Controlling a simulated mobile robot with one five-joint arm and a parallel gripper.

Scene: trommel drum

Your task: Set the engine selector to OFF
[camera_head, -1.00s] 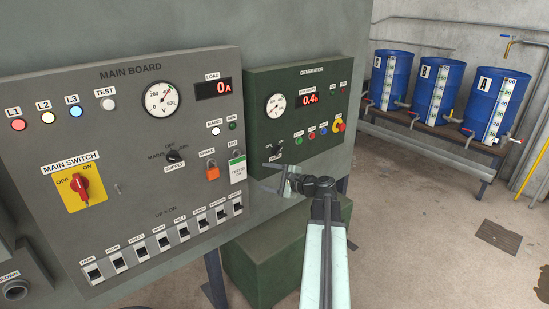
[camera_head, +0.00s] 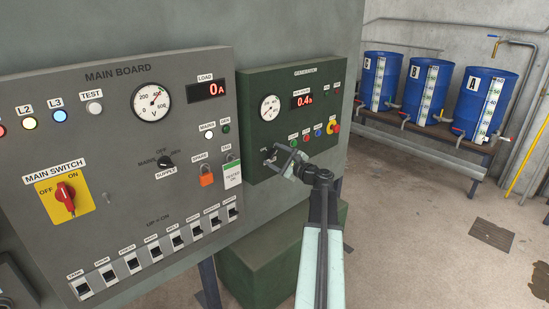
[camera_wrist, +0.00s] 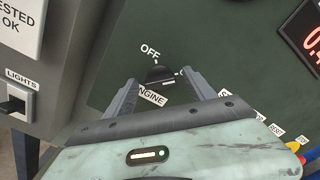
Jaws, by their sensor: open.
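The engine selector (camera_wrist: 158,74) is a dark round knob on the green panel. In the wrist view it sits between the two fingers of my gripper (camera_wrist: 160,78), which is open with one finger on each side; I cannot tell whether they touch it. The OFF label (camera_wrist: 150,50) is above the knob. The ENGINE label (camera_wrist: 151,96) is below it, and another label to the right is partly hidden by a finger. Which way the knob points is unclear. In the head view my gripper (camera_head: 280,162) is at the green panel's lower left, partly hiding the selector.
The green panel (camera_head: 330,75) also carries a gauge (camera_head: 270,108), a red display (camera_head: 302,101), small coloured buttons and a red emergency button (camera_head: 333,127). The grey main board (camera_head: 125,120) stands close on the left. Blue barrels (camera_head: 486,100) stand far right, beyond open floor.

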